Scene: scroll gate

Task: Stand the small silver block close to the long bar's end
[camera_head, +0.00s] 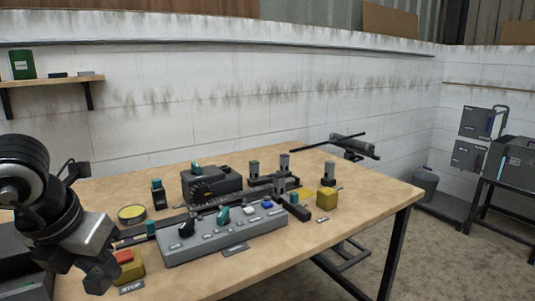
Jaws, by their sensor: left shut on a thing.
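My left gripper (98,272) is at the lower left, over the table's near left part, pointing down. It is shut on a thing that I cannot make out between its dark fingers. I cannot tell which, if any, is the small silver block. My right gripper is not in view.
The grey control panel (205,243) with knobs fills the table's middle. A yellow box with a red button (126,258) is just right of my left gripper. A black machine (215,181) and a yellow block (326,198) stand farther off. The table's right end (385,190) is bare.

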